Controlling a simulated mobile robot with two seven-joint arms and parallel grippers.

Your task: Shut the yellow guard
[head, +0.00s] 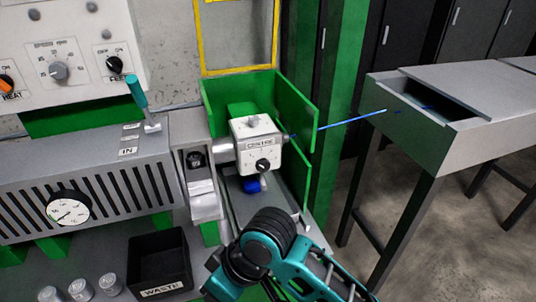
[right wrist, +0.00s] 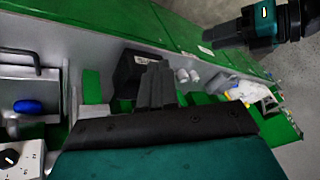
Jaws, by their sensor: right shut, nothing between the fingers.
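The yellow guard (head: 240,70) is a thin yellow frame at the top of the head view. It stands raised above the green housing (head: 298,112) and the grey CENTRE box (head: 257,142), apart from both. My right arm comes in at the bottom of the head view, below the housing and away from the guard. In the right wrist view my right gripper (right wrist: 155,72) is shut and empty, its black fingers over the bench. A teal and black part at the upper right of that view looks like my left gripper (right wrist: 208,38); its fingers are unclear.
A black WASTE bin (head: 160,262) and several small metal cans (head: 80,289) stand on the bench. A teal-handled lever (head: 137,92) rises left of the housing.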

